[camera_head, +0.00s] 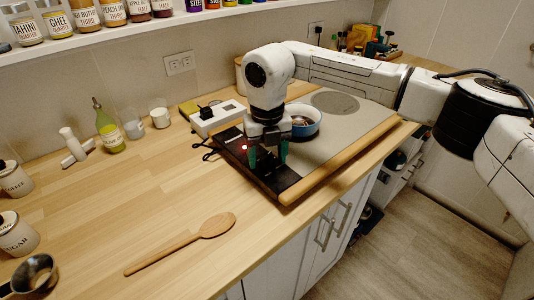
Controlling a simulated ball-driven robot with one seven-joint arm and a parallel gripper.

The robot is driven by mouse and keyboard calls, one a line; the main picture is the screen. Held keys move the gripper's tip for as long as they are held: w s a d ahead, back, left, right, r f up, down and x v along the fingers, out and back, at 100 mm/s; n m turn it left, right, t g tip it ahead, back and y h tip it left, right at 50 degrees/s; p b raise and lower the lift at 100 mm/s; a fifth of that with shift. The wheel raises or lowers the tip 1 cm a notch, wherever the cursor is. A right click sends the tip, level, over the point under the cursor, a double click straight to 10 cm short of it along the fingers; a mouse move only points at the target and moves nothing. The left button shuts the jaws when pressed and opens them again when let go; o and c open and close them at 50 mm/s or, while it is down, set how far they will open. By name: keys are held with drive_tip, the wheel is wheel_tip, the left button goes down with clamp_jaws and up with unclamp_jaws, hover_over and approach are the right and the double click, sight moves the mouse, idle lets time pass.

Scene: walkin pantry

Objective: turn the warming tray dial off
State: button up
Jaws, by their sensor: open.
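The warming tray (359,132) lies on the wooden counter, with a pale top, a wooden front edge and a dark control strip (288,180) at its left end. A small red light glows on the strip. My gripper (268,163) points down over the strip, its greenish fingers open. The dial is hidden or too dark to make out at the fingers. I cannot tell whether the fingers touch it.
A blue pot (305,123) stands on the tray close behind my gripper. A white power strip (217,117) is behind left. A wooden spoon (184,243) lies on clear counter in front. A green bottle (108,128) and cups stand by the wall.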

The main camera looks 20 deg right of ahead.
drive_tip(key=c, duration=1.1)
drive_tip(key=shift+o, duration=0.2)
drive_tip(key=n+p, duration=0.1)
drive_tip(key=n, duration=0.5)
drive_tip(key=shift+n, duration=0.3)
drive_tip(key=n, duration=0.3)
drive_tip(key=shift+n, duration=2.1)
